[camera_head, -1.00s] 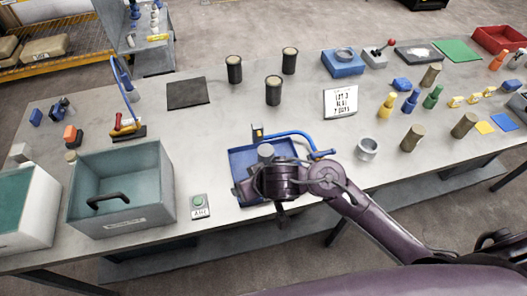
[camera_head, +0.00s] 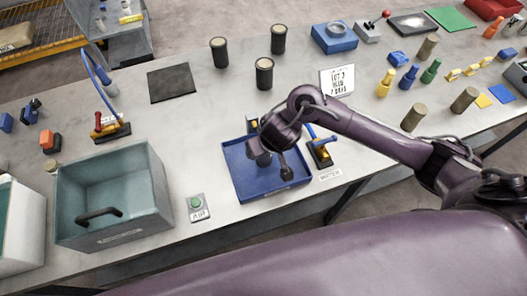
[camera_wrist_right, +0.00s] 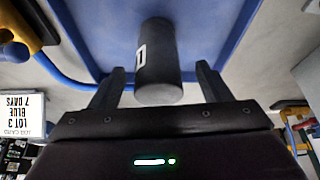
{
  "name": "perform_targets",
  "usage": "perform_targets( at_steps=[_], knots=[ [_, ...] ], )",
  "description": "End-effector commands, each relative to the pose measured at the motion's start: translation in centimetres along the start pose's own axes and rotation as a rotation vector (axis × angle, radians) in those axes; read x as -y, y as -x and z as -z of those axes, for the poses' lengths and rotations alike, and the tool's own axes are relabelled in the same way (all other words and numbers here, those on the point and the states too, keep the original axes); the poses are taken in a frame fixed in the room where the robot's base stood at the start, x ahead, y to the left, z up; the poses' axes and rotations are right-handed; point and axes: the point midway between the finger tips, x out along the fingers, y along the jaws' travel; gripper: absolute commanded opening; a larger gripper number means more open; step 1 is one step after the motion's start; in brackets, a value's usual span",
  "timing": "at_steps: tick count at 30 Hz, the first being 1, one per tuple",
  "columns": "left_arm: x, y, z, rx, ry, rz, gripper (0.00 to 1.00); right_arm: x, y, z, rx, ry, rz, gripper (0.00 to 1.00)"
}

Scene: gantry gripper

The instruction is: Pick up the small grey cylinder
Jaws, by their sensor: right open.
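The small grey cylinder (camera_wrist_right: 160,62) is dark grey with a white mark on its side. In the right wrist view it lies between the two fingers of my right gripper (camera_wrist_right: 161,68), with a gap on each side. The fingers are open and do not grip it. In the head view, my right gripper (camera_head: 275,160) is over the blue tray (camera_head: 243,188). There the cylinder (camera_head: 262,158) shows only partly beneath my wrist. My left gripper is in neither current view.
A teal bin (camera_head: 160,190) and a green button box (camera_head: 197,208) are to the left. Several dark canisters (camera_head: 264,75) stand behind. The table between the tray and the dark mat (camera_head: 172,84) is clear.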

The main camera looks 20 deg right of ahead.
Motion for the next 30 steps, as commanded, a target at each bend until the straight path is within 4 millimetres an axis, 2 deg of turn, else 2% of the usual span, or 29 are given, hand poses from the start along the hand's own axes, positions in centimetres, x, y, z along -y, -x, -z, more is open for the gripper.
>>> perform_targets(
  at_steps=[1,6,16,30],
  knots=[
    [-0.1,-0.5,0.0,0.000,0.000,-0.001,0.36,-0.2,-1.1,0.1,0.000,-0.001,-0.003,0.71],
    [-0.2,-1.1,0.0,-0.001,0.001,-0.002,0.36,-0.2,-3.3,0.3,0.000,-0.001,-0.001,0.71],
    [-0.1,-1.1,0.6,-0.010,0.001,-0.001,0.36,-0.2,-3.8,0.4,-0.001,0.001,0.000,0.69],
    [-0.1,-1.1,0.6,-0.010,0.001,-0.001,0.36,-0.2,-3.8,0.3,-0.001,0.000,0.000,0.08]
  ],
)
